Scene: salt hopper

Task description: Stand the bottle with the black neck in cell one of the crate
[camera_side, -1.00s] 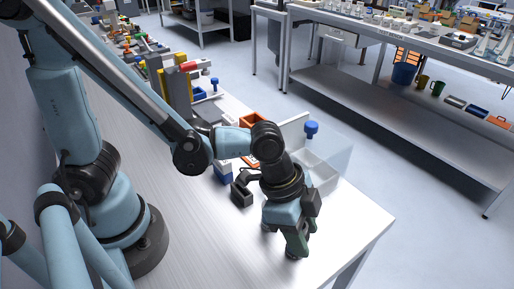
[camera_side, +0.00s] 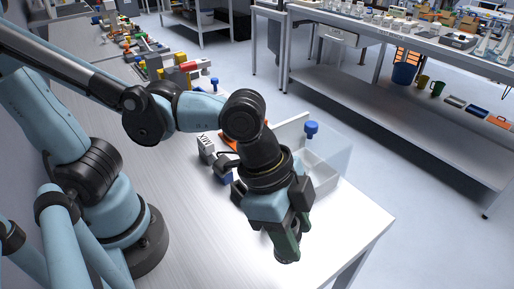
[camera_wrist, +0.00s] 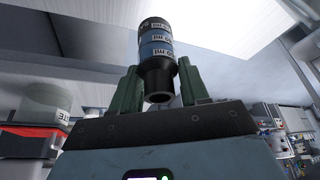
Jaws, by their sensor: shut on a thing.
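My gripper (camera_side: 288,242) points down above the near right part of the bench in the side view. In the wrist view my gripper's green fingers (camera_wrist: 160,92) are shut on the bottle (camera_wrist: 157,48). The bottle has a black neck, blue bands with pale labels and a dark far end. Its neck is toward my palm. In the side view the fingers hide most of the bottle. No crate can be made out with certainty; a pale divided tray (camera_side: 321,172) stands behind my gripper, partly hidden by my wrist.
A clear panelled box with a blue knob (camera_side: 311,129) stands by the tray. A box marked MIX (camera_side: 206,149) and a dark block (camera_side: 238,191) lie left of my wrist. An orange item (camera_side: 230,142) is partly hidden. The bench's near right corner (camera_side: 350,232) is clear.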

